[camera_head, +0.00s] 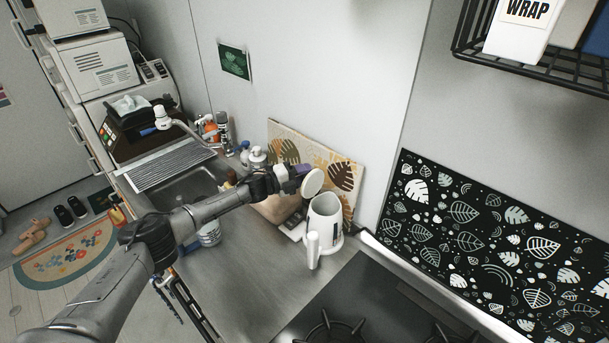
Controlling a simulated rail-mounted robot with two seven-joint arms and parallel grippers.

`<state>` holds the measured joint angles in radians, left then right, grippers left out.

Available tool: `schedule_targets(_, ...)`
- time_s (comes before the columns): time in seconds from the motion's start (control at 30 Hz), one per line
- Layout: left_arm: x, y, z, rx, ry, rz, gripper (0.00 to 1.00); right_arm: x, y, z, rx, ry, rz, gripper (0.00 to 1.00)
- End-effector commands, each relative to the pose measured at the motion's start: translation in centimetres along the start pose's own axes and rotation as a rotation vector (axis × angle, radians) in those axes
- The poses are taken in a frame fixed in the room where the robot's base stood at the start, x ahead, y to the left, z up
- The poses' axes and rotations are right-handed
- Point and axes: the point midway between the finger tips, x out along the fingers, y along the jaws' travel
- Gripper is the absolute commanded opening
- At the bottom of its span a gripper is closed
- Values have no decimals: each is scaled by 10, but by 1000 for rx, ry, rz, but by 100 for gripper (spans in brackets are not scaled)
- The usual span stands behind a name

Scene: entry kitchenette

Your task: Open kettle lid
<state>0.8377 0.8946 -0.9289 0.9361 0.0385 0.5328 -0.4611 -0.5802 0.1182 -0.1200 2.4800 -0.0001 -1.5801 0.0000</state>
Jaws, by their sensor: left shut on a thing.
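The white kettle (323,214) stands upright on the counter between the sink and the stove, with its handle (313,250) toward the front. Its round lid (313,183) is tilted up at the rear left, and the opening at the top shows. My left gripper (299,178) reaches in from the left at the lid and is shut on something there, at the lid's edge. The fingertips are small and partly hidden, so the exact contact is hard to see. My right gripper is not in view.
The stove (362,302) lies to the right front of the kettle. A leaf-patterned board (343,176) leans on the wall behind it. The sink (187,185) and several bottles are to the left. A wire shelf (477,50) hangs at the upper right.

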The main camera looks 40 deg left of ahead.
Motion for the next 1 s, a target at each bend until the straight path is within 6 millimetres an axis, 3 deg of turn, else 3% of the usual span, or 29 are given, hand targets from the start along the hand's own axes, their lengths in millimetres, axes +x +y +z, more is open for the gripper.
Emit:
schedule_targets(0.27, 0, 0, 0, 0, 1, -1, 61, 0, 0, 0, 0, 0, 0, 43)
schedule_targets(0.6, -4, 1, 0, 1, -1, 0, 62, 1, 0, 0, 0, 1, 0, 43)
schedule_targets(0.77, -24, 2, 1, 1, -1, 2, 62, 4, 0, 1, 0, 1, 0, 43)
schedule_targets(1.0, -72, 4, 0, 1, -1, 4, 62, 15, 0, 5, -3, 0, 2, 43)
